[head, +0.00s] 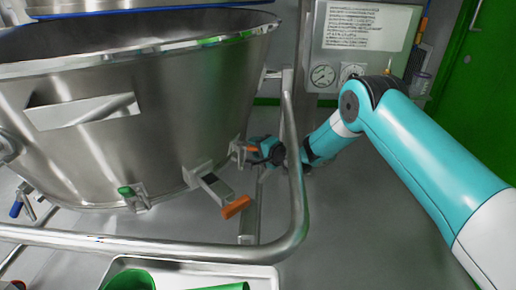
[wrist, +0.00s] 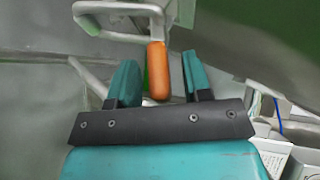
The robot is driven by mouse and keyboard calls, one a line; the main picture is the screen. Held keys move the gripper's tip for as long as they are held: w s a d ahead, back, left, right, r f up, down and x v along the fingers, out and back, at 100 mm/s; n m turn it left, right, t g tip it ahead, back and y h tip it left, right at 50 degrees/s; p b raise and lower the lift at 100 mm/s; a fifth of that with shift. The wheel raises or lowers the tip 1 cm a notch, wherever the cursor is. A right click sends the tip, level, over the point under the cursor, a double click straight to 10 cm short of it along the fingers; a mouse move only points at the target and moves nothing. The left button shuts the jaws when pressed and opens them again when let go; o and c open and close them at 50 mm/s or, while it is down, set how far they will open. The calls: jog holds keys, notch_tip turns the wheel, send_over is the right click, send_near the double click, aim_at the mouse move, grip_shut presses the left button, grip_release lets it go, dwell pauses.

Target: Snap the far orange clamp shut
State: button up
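The far orange clamp (head: 251,149) sits on the lower side of the steel bowl, and only a small part of its orange handle shows beside my gripper (head: 262,150) in the head view. In the wrist view the orange handle (wrist: 159,70) hangs from a bent metal wire loop. It lies between the two teal fingers of my gripper (wrist: 162,78), with a gap on each side. My gripper is open around the handle. A nearer orange-handled clamp (head: 236,206) sticks outward from the bowl, closer to the camera in the head view.
The steel bowl (head: 190,110) fills the left. A green-handled clamp (head: 127,191) and a blue-handled one (head: 16,209) are on its lower side. A curved steel rail (head: 297,190) passes in front of my gripper. A gauge panel (head: 340,50) stands behind. Grey floor is clear at right.

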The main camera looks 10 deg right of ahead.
jog(key=p+v, duration=0.1)
jog(key=v, duration=1.6)
jog(key=shift+s+d, duration=0.15)
